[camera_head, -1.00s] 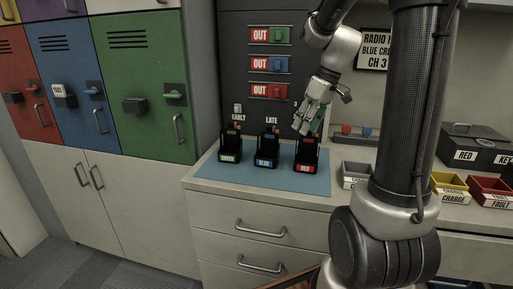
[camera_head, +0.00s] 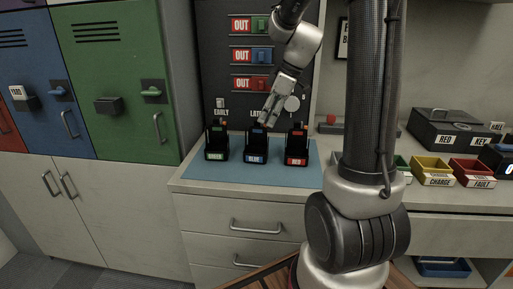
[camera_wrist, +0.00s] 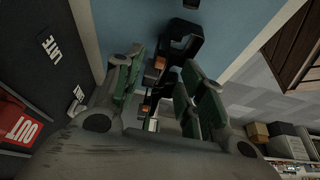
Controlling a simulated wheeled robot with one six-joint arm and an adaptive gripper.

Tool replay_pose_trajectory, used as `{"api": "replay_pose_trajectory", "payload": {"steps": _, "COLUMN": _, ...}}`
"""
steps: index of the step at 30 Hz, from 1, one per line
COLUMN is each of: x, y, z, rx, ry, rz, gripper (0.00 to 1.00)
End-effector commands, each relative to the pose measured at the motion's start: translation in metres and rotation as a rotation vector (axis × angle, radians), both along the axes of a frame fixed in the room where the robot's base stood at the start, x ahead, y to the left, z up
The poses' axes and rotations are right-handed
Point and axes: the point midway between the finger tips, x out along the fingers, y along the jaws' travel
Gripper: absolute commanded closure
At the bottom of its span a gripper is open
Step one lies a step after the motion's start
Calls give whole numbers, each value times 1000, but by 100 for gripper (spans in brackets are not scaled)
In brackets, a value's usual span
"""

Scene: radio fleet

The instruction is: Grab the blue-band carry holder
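The blue-band carry holder (camera_head: 256,145) is a black upright holder with a blue front label. It stands on the blue mat between the green-band holder (camera_head: 216,143) and the red-band holder (camera_head: 297,147). My gripper (camera_head: 270,113) is above the blue-band holder, tilted down towards its top. In the wrist view my gripper's green-padded fingers (camera_wrist: 165,92) are spread apart. A black holder (camera_wrist: 182,42) with orange parts shows beyond and between them; its band is not visible there. No holder appears lifted.
The blue mat (camera_head: 188,170) lies on a drawer counter against a dark panel (camera_head: 224,80) with OUT tags. To the right are a yellow bin (camera_head: 432,166), a red bin (camera_head: 472,170) and a black key box (camera_head: 445,130). Coloured lockers (camera_head: 115,80) stand at left.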

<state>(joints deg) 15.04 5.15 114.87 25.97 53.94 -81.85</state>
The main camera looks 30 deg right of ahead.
Motion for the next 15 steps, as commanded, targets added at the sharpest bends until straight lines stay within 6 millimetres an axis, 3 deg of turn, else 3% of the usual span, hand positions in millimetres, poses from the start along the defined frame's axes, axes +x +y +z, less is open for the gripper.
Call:
{"api": "replay_pose_trajectory", "payload": {"steps": 3, "x": 4, "y": 6, "z": -18, "rx": 1, "ry": 2, "rz": 0, "gripper": 60}}
{"api": "replay_pose_trajectory", "payload": {"steps": 10, "x": 10, "y": 13, "z": -37, "rx": 0, "ry": 2, "rz": -1, "gripper": 60}}
{"api": "replay_pose_trajectory", "payload": {"steps": 15, "x": 18, "y": 24, "z": -61, "rx": 0, "ry": 4, "rz": 0, "gripper": 60}}
